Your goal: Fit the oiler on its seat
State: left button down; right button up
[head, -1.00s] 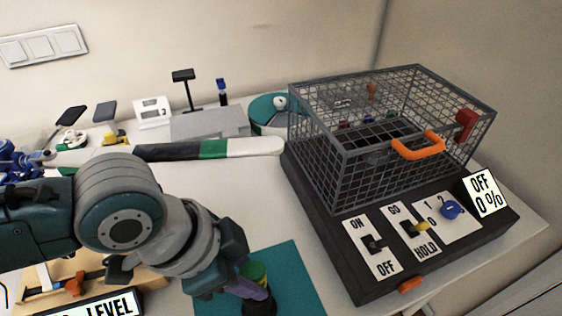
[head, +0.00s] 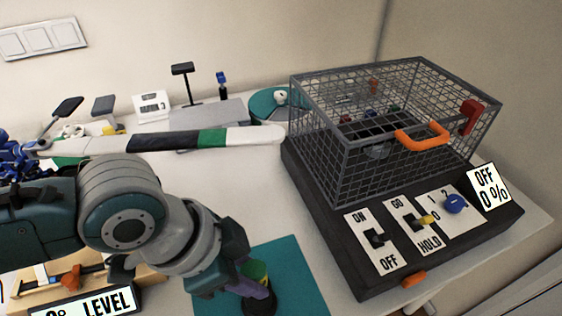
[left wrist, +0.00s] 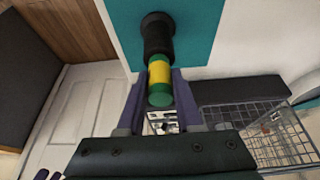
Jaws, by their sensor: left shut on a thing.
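The oiler (left wrist: 160,74), a small green cylinder with a yellow band, is between the purple fingers of my left gripper (left wrist: 161,86), which is shut on it. In the head view the oiler (head: 254,271) shows partly behind a finger of my left gripper (head: 256,284). A black round piece (left wrist: 156,34), which looks like the seat, meets the oiler's far end in the left wrist view. It stands on a teal mat (head: 300,279) in the head view. I cannot tell whether the oiler is inside it or only against it. My right gripper is not in view.
A black machine base (head: 330,240) with switches and a wire cage (head: 440,95) stands right of the mat. A striped bar (head: 180,140) lies across behind my left arm. A level sign (head: 85,304) is at lower left.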

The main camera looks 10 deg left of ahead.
pick_arm(q)
jog(key=c, duration=0.5)
grip_release()
jog(key=p+v, duration=0.3)
jog(key=v, duration=0.7)
jog(key=s+d+r+n+t, duration=0.1)
jog(key=s+d+r+n, duration=0.1)
jog(key=s+d+r, duration=0.15)
jog(key=s+a+n+y, duration=0.4)
jog(key=s+a+n, duration=0.35)
jog(key=a, duration=0.25)
notch_tip(320, 180, up, 39)
jog(key=w+p, duration=0.1)
jog(key=p, duration=3.7)
jog(key=shift+d, duration=0.4)
